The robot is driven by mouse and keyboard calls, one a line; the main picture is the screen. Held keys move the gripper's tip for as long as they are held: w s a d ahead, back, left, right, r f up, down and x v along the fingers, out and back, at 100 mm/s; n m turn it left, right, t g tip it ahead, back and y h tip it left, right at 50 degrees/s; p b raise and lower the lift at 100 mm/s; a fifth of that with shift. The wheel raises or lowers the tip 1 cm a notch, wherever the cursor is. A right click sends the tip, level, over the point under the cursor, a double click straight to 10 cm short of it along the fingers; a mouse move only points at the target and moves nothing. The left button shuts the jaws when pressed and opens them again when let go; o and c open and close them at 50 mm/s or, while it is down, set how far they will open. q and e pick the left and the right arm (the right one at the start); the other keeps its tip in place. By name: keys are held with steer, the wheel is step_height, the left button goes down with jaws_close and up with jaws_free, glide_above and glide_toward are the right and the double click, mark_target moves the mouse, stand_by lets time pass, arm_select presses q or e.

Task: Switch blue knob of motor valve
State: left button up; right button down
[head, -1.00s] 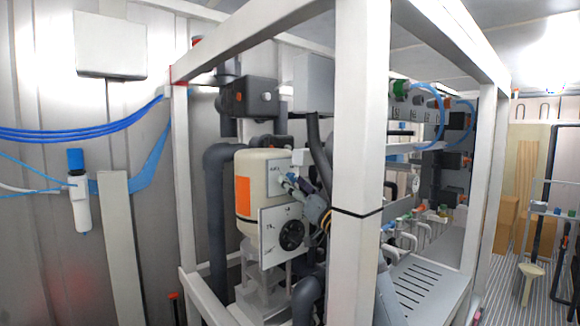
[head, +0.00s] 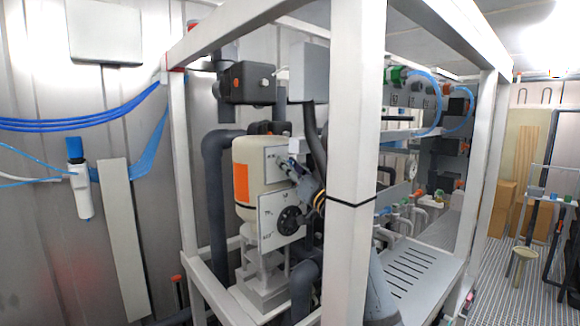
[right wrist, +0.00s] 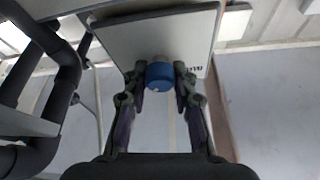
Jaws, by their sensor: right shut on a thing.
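In the right wrist view, a round blue knob (right wrist: 159,76) stands out from a flat grey panel (right wrist: 130,40). My right gripper (right wrist: 159,82) has a finger on each side of the knob and is shut on it. In the head view, this gripper (head: 287,165) is at the upper light panel (head: 273,155) in front of the cream tank (head: 242,160). The knob is hidden there, and its turn position cannot be told. My left gripper is in neither view.
A white frame post (head: 352,120) stands close in front, to the right of my right gripper. A lower panel with a black round dial (head: 290,220) is just below. Dark pipes (head: 217,200) run left of the tank. A slotted grey shelf (head: 408,275) is at right.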

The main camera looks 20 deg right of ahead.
steer(key=shift+f+n+b, duration=0.15)
steer(key=shift+n+b, duration=0.15)
steer(key=shift+b, duration=0.3)
steer(key=n+g+y+b, duration=0.1)
steer(key=n+y+b, duration=0.2)
steer(key=b, duration=0.3)
steer(key=shift+f+n, duration=0.15)
steer(key=shift+n, duration=0.75)
steer(key=n+y+b, duration=0.1)
steer(key=n+b, duration=0.1)
steer(key=shift+n+g, duration=0.4)
steer(key=shift+r+n+y+b, duration=0.25)
steer(key=shift+n+y+b, duration=0.2)
steer(key=shift+n, duration=0.55)
steer(key=shift+g, duration=0.4)
steer(key=c, duration=1.1)
jaws_free()
steer(key=shift+s+r, duration=0.1)
steer(key=shift+s, duration=0.05)
steer(key=shift+o, duration=0.2)
